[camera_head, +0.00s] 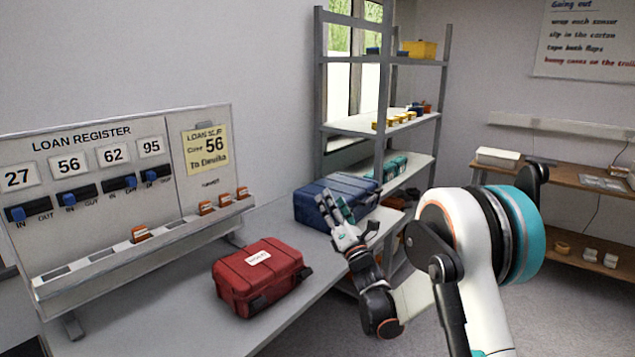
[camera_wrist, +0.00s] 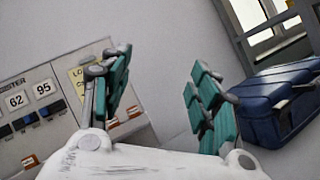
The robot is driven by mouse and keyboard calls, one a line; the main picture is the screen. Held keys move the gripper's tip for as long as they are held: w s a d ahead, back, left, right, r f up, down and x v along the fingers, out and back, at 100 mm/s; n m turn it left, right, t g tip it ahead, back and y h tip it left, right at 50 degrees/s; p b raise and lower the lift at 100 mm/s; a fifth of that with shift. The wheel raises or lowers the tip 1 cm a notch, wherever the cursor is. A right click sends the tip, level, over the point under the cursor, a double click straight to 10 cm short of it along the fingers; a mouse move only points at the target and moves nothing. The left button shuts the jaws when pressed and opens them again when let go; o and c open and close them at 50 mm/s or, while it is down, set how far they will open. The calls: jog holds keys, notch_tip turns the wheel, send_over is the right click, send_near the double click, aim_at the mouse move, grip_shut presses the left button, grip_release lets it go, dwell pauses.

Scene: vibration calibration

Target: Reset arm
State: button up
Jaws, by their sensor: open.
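My gripper (camera_head: 338,212) is raised in front of the blue case (camera_head: 322,203), with its fingers apart and nothing between them. The wrist view shows the same open fingers (camera_wrist: 155,90) with teal pads, facing the grey wall. The blue case (camera_wrist: 268,98) is to the right of the fingers in that view, and I cannot tell whether they touch it in the head view. My arm (camera_head: 470,235) is bent and reaches in from the lower right over the bench edge.
A red case (camera_head: 258,278) with a white label sits on the bench (camera_head: 190,325). The loan register board (camera_head: 90,165) with sliders and a slip reading 56 stands behind it. Metal shelves (camera_head: 384,75) hold small boxes. A wooden table (camera_head: 560,172) is at the right.

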jog(key=s+d+r+m+g+h, duration=0.2)
jog(key=s+d+r+m+h, duration=0.2)
jog(key=d+r+m+h, duration=0.5)
jog(key=s+d+f+m+g, duration=0.1)
jog(key=s+d+m+g, duration=0.3)
jog(key=s+m, duration=0.65)
jog(key=s+d+f+m+g, duration=0.1)
jog(key=s+f+m+g, duration=0.2)
jog(key=s, duration=0.8)
jog(key=s+d+f+m+g, duration=0.1)
jog(key=s+f+m, duration=0.4)
jog(key=s, duration=0.6)
jog(key=s+d+f+m+g, duration=0.1)
jog(key=s+f+m+g, duration=0.3)
jog(key=s, duration=0.8)
notch_tip(320, 180, down, 2)
jog(key=shift+m+g+h, duration=0.3)
jog(key=shift+m, duration=0.15)
